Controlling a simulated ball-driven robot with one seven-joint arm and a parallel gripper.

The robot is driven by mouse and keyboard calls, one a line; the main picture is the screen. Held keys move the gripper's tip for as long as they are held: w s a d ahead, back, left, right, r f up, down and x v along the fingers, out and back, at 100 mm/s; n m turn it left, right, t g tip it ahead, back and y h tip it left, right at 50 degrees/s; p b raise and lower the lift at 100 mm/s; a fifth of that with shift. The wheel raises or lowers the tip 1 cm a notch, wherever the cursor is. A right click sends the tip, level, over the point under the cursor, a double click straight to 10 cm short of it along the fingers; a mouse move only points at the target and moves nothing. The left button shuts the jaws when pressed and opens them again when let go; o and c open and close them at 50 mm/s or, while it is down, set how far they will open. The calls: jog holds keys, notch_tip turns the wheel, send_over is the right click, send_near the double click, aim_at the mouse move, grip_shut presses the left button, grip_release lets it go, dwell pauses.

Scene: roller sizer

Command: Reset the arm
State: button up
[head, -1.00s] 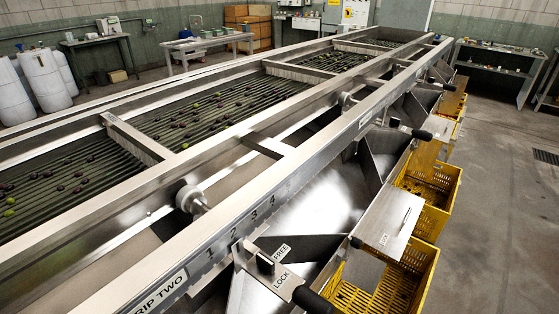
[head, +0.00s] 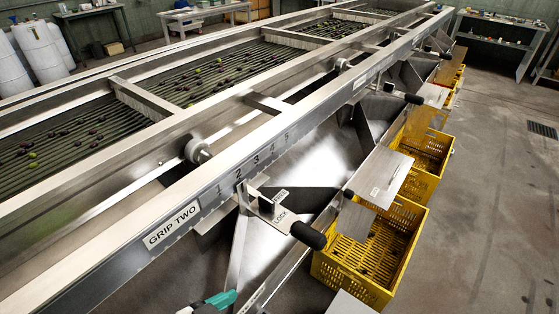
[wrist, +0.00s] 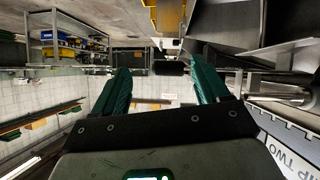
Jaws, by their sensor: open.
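My gripper (wrist: 160,68) shows in the wrist view with two green fingers spread apart and nothing held between them. A dark blunt shape (wrist: 170,68) shows in the gap beyond the fingertips, apparently clear of them. In the head view a teal and black part of my gripper (head: 222,299) shows at the bottom edge, below the sizer's rail; the rest is cut off. The nearest lever has a black handle (head: 308,235) by its FREE and LOCK plate (head: 280,212), to the right of and above my gripper.
The steel sizer (head: 200,215) with its GRIP TWO label (head: 172,226) fills the left and middle. Chutes and yellow crates (head: 352,277) line its right side. Open concrete floor (head: 480,210) lies to the right, with a workbench (head: 500,38) behind.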

jog(key=s+d+f+n+g+y, duration=0.1)
jog(key=d+f+n+g+y, duration=0.3)
jog(key=d, duration=0.8)
jog(key=s+d+f+m+g+h, duration=0.1)
jog(key=s+d+f+g, duration=0.1)
jog(key=d+f, duration=0.75)
jog(key=s+d+n+y, duration=0.1)
jog(key=s+d+y, duration=0.1)
jog(key=s+d, duration=0.4)
jog(key=s+d+r+n+g+y, duration=0.1)
jog(key=s+d+n+y, duration=0.1)
jog(key=s+d, duration=0.5)
jog(key=shift+d+r+y, duration=0.15)
jog(key=shift+r+y, duration=0.15)
jog(key=shift+y, duration=0.3)
